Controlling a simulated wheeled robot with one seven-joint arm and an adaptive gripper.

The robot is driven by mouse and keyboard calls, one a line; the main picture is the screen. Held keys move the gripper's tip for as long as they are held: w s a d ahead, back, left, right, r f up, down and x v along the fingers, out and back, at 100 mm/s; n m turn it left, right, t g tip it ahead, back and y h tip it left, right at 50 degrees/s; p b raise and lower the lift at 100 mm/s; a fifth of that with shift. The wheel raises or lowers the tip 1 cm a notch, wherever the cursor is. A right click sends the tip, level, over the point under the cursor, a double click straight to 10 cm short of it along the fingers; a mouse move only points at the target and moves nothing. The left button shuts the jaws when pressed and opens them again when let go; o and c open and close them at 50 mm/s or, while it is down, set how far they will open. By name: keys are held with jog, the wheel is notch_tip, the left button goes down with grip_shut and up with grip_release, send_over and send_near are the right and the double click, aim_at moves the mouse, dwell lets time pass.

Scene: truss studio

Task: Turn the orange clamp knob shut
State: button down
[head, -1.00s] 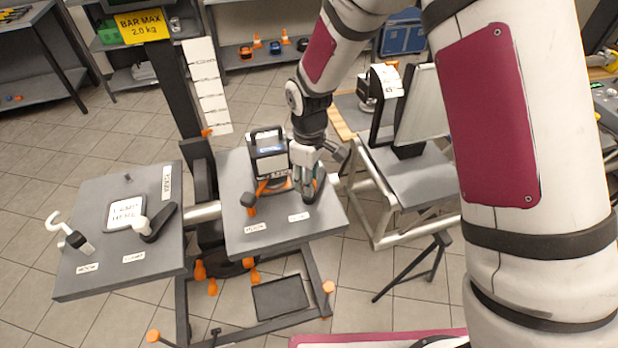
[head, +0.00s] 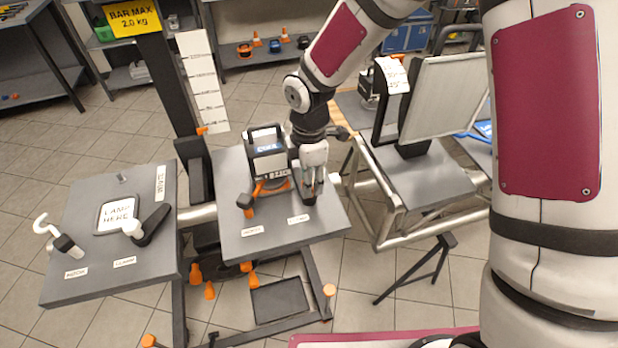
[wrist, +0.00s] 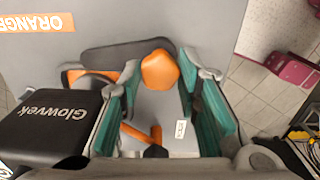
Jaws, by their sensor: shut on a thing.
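The orange clamp knob (wrist: 159,70) shows in the wrist view as a rounded orange piece at the end of a dark clamp lever (wrist: 115,57). My gripper (wrist: 158,78) has its green-padded fingers on both sides of the knob and is shut on it. In the head view my gripper (head: 312,182) points down at the right side of the right-hand grey board (head: 265,233), beside a dark lamp. The fingers hide the knob there. The boxy lamp, marked Glowvek (wrist: 45,122), stands close to the left of the gripper.
An orange hook piece (head: 262,189) lies near the lamp's front. The left board (head: 80,205) carries a white-knobbed clamp (head: 134,229), a white hook (head: 45,227) and a "lamp here" pad (head: 116,213). A framed panel (head: 443,95) stands on a rack at the right.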

jog(key=n, duration=0.6)
jog(key=shift+n, duration=0.4)
dwell(0.3)
jog(key=c, duration=1.2)
grip_release()
jog(key=shift+r, duration=0.1)
notch_tip(320, 180, up, 12)
jog(key=shift+f, duration=0.1)
